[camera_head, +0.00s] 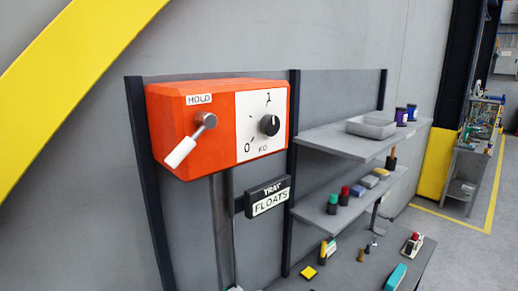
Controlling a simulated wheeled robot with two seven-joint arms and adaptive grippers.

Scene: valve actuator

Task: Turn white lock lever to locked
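The white lock lever (181,152) is on the front of the orange valve actuator box (179,117), on its left part. Its metal shaft ends in a round pivot (207,120), and its white handle slants down and to the left. A label reading HOLD (199,99) sits above the lever. To the right, a white dial plate (254,98) carries a black knob (270,125) with marks 0 and 1. Neither of my grippers shows in the head view.
A sign reading TRAY FLOATS (268,195) hangs below the box. Shelves (340,141) to the right hold a grey tray (370,127), jars and small items. A lower bench (340,272) carries several small objects. Open floor (455,255) lies at the far right.

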